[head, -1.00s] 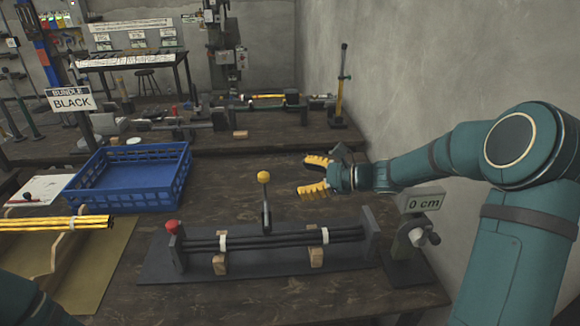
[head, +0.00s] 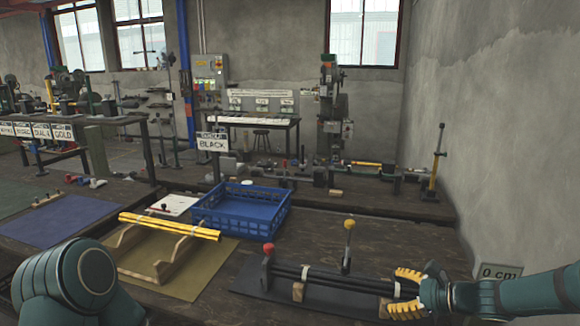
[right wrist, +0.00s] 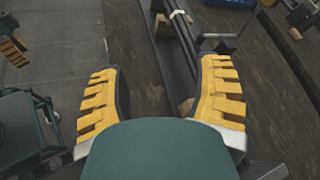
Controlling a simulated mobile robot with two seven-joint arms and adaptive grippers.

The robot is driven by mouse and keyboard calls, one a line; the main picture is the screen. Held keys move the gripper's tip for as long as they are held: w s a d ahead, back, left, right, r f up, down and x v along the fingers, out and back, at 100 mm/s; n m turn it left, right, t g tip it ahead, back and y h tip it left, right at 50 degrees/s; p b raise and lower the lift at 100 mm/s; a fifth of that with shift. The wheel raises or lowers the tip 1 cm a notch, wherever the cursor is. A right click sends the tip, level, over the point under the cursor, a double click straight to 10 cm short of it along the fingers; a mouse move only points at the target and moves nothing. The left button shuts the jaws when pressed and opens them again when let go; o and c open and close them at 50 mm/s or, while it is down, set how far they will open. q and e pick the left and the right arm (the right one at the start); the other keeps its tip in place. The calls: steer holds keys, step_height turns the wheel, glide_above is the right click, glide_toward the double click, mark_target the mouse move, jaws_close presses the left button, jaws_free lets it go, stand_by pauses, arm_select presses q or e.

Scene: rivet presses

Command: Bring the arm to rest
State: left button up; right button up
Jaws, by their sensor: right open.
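Part of a yellow-padded gripper, apparently my left (right wrist: 12,47), shows in the right wrist view.
A blue crate (head: 243,222) stands behind the press. Yellow rods (head: 170,227) lie on a wooden cradle to the left. A "0 cm" sign (head: 501,271) stands by my right forearm, near the wall. A "BLACK" sign (head: 212,144) stands behind the crate.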

steer(key=s+a+f+n+g+h, duration=0.2)
steer(key=a+f+n+g, duration=0.15)
steer(key=f, duration=0.65)
arm_select(q)
steer(key=shift+w+f, duration=0.25)
steer(key=shift+w, duration=0.55)
arm_select(e)
steer(key=s+a+f+n+g+h, duration=0.1)
steer(key=s+a+f+n+h, duration=0.1)
steer(key=s+a+f+n, duration=0.3)
steer(key=s+a+f+n+g+h, duration=0.2)
steer(key=s+a+f+n, duration=0.4)
steer(key=s+f+n, duration=0.4)
step_height(320, 180, down, 2)
steer(key=s+h, duration=0.1)
steer(key=s, duration=0.1)
steer(key=shift+s, duration=0.4)
steer(key=shift+f+n, duration=0.1)
steer(key=shift+n, duration=0.15)
arm_select(q)
steer(key=c, duration=0.4)
arm_select(e)
steer(key=c, duration=0.3)
arm_select(q)
steer(key=shift+o, duration=0.2)
steer(key=shift+d, duration=0.1)
arm_select(e)
steer(key=shift+d, duration=0.15)
